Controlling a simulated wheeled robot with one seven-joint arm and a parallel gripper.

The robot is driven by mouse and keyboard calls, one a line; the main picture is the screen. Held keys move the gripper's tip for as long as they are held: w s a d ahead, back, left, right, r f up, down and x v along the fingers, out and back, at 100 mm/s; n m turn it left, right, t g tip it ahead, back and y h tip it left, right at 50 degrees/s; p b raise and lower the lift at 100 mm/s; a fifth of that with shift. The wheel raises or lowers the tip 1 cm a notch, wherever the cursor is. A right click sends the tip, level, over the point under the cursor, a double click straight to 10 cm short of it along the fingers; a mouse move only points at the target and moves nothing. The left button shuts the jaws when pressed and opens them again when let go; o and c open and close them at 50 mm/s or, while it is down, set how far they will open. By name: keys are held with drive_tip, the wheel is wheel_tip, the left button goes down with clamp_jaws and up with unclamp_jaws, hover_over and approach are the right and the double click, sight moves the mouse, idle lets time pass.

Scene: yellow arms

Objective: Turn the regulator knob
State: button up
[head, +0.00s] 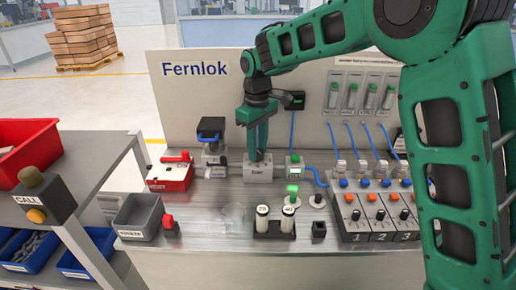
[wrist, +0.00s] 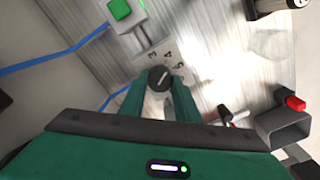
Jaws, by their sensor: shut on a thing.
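The regulator (head: 258,170) is a light grey block on the steel bench, in front of the white Fernlok panel. Its knob (wrist: 158,77) is dark and round with a pale pointer line, and it shows in the wrist view above a face with printed numbers (wrist: 172,52). My green gripper (head: 258,138) reaches down onto the regulator from above. In the wrist view my gripper's two fingers (wrist: 161,90) are shut on the knob, one on each side. In the head view the fingers hide the knob.
A red box (head: 170,174) and a grey device (head: 211,145) stand to the left. White cylinders (head: 275,219) stand in front. A grey bin (head: 138,217) sits at front left.

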sight(259, 150)
drive_tip(key=shift+w+d+r+n, duration=0.1)
drive_tip(key=shift+n, duration=0.6)
drive_tip(key=o, duration=1)
drive_tip(key=shift+o, duration=0.2)
wheel_tip(259, 150, up, 11)
